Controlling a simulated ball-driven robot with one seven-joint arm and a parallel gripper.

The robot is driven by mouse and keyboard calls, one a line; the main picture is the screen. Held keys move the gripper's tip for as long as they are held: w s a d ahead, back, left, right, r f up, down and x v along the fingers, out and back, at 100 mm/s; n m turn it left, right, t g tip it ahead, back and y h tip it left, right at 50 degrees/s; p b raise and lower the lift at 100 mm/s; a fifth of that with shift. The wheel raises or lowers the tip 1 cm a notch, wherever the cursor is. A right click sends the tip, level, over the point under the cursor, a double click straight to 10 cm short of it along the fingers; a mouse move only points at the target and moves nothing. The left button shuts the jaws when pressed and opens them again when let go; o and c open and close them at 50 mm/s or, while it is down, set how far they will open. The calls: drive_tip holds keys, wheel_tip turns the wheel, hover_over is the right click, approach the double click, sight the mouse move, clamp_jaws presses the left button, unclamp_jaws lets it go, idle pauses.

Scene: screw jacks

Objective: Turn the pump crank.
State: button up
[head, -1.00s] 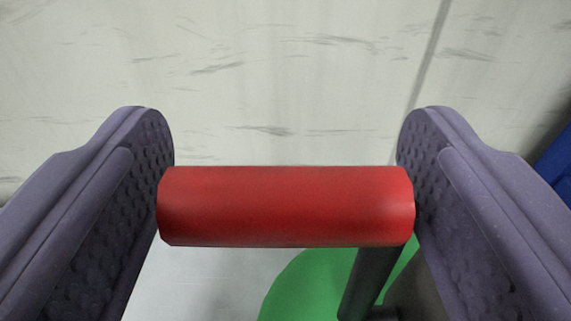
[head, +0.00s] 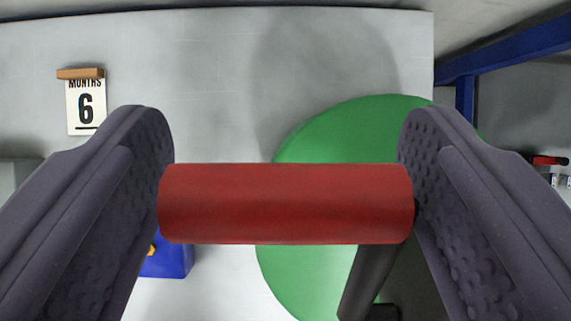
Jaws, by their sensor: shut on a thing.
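The pump crank's red handle (head: 286,204) lies level across the middle of the head view. My gripper (head: 286,190) is shut on it, with one purple-grey finger pressed against each end. A dark crank arm (head: 367,280) runs down from the handle's right end. Behind it is a large green round body (head: 320,150), partly covered by the handle and the right finger. The crank's hub is mostly hidden at the lower right.
A card reading "MONTHS 6" (head: 86,105) hangs at the upper left on a pale grey surface (head: 190,60). A blue object (head: 170,262) shows at the lower left. A blue frame (head: 500,58) and a small red item (head: 548,160) stand at the right.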

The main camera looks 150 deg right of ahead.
drive_tip(key=g+p, duration=0.1)
drive_tip(key=p, duration=0.1)
drive_tip(key=f+h+p, duration=0.1)
drive_tip(key=shift+w+a+g+p, duration=0.2)
drive_tip(key=shift+w+g+p, duration=0.1)
drive_tip(key=shift+g+p, duration=0.1)
drive_tip(key=shift+w+f+g+h+p, duration=0.1)
drive_tip(key=shift+f+g+h+p, duration=0.6)
drive_tip(key=shift+p, duration=0.4)
drive_tip(key=shift+f, duration=0.1)
drive_tip(key=o, duration=1.4)
drive_tip(key=shift+a, duration=0.1)
drive_tip(key=shift+v, duration=3.9)
drive_tip(key=shift+w, duration=0.1)
